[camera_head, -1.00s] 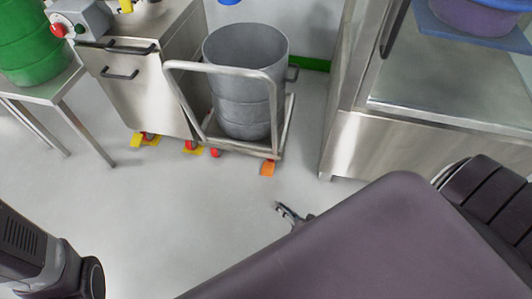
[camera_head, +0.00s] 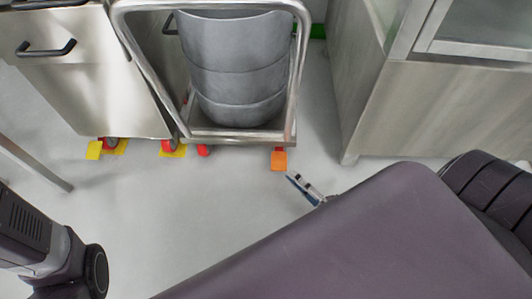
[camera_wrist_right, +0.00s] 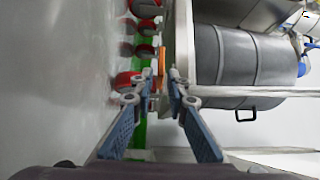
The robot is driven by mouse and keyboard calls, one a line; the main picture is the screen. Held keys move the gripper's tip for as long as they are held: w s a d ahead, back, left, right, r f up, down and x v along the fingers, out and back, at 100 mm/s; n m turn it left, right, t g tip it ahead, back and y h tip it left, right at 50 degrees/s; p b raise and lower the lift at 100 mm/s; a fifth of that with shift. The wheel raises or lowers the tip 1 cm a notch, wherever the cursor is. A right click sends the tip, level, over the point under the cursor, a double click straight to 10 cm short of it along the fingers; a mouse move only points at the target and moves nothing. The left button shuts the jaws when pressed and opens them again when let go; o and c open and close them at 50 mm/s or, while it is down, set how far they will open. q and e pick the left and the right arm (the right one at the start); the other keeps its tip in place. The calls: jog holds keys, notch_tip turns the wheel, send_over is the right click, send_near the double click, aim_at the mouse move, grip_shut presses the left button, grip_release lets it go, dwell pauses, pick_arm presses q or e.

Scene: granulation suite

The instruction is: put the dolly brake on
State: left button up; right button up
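The dolly (camera_head: 208,141) is a steel-framed cart with a push handle, bearing a grey drum (camera_head: 235,65). Its orange brake pedal (camera_head: 279,161) sticks out low at the front right corner, close to the floor. My right gripper (camera_head: 294,181) is just in front of and slightly right of the pedal, mostly hidden behind my own arm. In the right wrist view my gripper (camera_wrist_right: 161,74) is open, its two blue-padded fingers apart. The orange pedal (camera_wrist_right: 161,57) shows ahead, in line with the gap; I cannot tell whether they touch. My left gripper is out of view.
A steel cabinet (camera_head: 85,85) on castors with yellow brake pedals (camera_head: 94,150) stands left of the dolly. A large steel unit (camera_head: 430,110) stands to the right. The floor (camera_head: 160,215) in front is clear. A table leg (camera_head: 35,165) is at the left.

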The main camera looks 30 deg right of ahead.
aim_at(279, 161)
jog(key=b+x, duration=0.4)
jog(key=x, duration=0.7)
jog(key=shift+w+a+f, duration=0.1)
jog(key=shift+w, duration=0.05)
jog(key=shift+w+a, duration=0.1)
jog(key=shift+w, duration=0.25)
jog(key=shift+c, duration=0.2)
grip_shut()
